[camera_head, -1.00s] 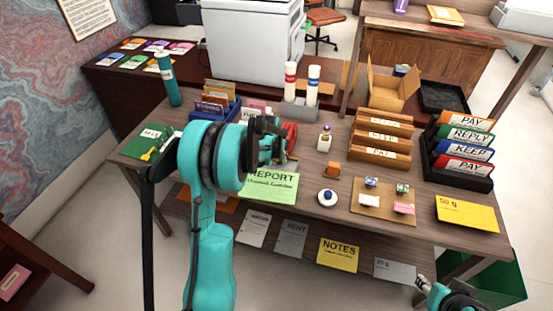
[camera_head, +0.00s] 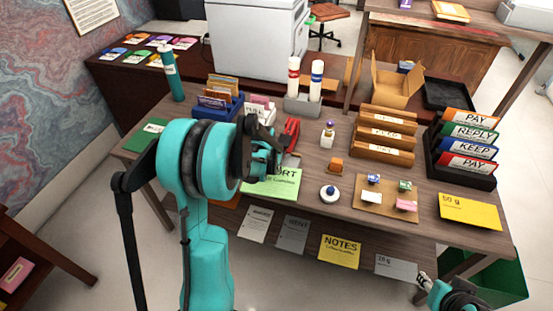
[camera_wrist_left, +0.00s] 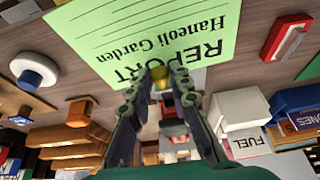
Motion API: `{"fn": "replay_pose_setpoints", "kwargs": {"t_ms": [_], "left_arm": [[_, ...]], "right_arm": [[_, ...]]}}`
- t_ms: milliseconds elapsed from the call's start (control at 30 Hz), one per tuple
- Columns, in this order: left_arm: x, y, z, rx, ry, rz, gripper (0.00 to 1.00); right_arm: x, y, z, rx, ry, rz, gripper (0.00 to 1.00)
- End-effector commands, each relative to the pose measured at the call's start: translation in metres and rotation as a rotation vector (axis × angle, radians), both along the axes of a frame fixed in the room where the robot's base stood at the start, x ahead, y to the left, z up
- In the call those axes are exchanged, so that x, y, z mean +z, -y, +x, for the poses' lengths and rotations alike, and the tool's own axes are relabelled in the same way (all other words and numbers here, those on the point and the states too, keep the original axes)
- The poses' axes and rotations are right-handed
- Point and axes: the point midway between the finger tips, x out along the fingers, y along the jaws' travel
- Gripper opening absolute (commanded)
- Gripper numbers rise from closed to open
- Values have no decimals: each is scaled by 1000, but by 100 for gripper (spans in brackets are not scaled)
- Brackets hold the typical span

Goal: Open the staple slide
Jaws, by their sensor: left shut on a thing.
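The red stapler (camera_head: 290,133) lies on the desk behind the green report sheet (camera_head: 275,184). My left gripper (camera_head: 277,165) is at the stapler's near end, low over the sheet's far edge. In the left wrist view, the left gripper (camera_wrist_left: 160,82) is shut on a small yellow piece (camera_wrist_left: 157,74) at its fingertips. I take this piece to be the end of the staple slide. Red and pale stapler parts (camera_wrist_left: 174,128) show between the fingers behind it. The fingers hide most of the slide. My right gripper (camera_head: 428,283) is at the lower right, away from the stapler; its jaws are unclear.
A round white-and-blue item (camera_head: 329,193), an orange block (camera_head: 336,165) and a small bottle (camera_head: 328,134) stand to the stapler's right. Wooden trays (camera_head: 385,135) are farther right.

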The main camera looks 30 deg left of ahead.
Motion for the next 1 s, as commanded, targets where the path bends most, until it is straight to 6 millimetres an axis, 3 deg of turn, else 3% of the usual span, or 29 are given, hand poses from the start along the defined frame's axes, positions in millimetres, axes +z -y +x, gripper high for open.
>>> {"fn": "replay_pose_setpoints", "kwargs": {"t_ms": [300, 333, 400, 767, 1000], "left_arm": [[0, 1, -2, 0, 1, 0, 0], [0, 1, -2, 0, 1, 0, 27], [0, 1, -2, 0, 1, 0, 40], [4, 1, -3, 0, 1, 0, 40], [40, 4, -18, 1, 1, 0, 40]], "right_arm": [[0, 0, 0, 0, 0, 0, 40], [0, 0, 0, 0, 0, 0, 40], [0, 0, 0, 0, 0, 0, 40], [0, 0, 0, 0, 0, 0, 40], [0, 0, 0, 0, 0, 0, 40]]}}
